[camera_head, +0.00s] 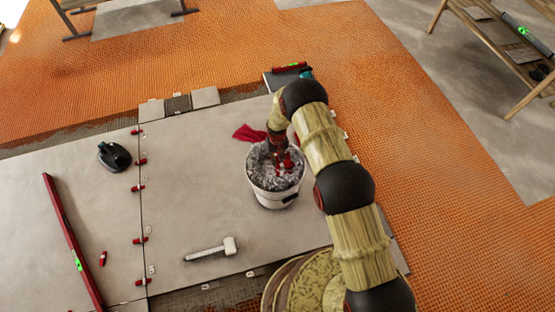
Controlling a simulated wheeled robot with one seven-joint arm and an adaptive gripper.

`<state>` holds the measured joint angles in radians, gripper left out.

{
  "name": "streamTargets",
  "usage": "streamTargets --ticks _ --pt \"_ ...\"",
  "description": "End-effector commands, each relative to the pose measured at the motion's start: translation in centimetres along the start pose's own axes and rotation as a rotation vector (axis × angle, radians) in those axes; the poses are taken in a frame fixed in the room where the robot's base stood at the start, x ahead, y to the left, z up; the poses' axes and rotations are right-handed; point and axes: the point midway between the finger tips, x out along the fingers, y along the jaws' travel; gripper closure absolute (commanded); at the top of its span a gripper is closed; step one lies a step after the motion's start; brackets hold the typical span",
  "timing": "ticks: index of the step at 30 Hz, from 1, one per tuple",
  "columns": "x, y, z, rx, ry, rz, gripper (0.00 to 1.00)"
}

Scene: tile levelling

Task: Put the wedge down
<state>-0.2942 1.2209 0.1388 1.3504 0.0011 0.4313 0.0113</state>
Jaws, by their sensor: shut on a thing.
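My gripper (281,160) points down over the white bucket (274,201), which stands on the large grey tile. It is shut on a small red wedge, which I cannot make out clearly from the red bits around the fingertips. The bucket holds crumpled grey-white material (262,175), with red pieces showing near the gripper. I cannot tell whether the held wedge touches the contents. Several other red wedges (139,187) sit in clips along the seam between the two large tiles. One loose red piece (103,258) lies on the left tile.
A dark suction cup tool (114,156) and a long red level (73,240) lie on the left tile. Bare tile lies left of the bucket.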

Motion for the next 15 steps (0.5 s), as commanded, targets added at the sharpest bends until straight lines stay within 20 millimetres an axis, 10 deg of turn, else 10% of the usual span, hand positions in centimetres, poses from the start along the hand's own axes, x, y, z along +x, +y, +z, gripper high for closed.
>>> streamTargets --ticks 15 --pt "6.0 0.0 0.1 0.000 -0.001 0.000 1.00"
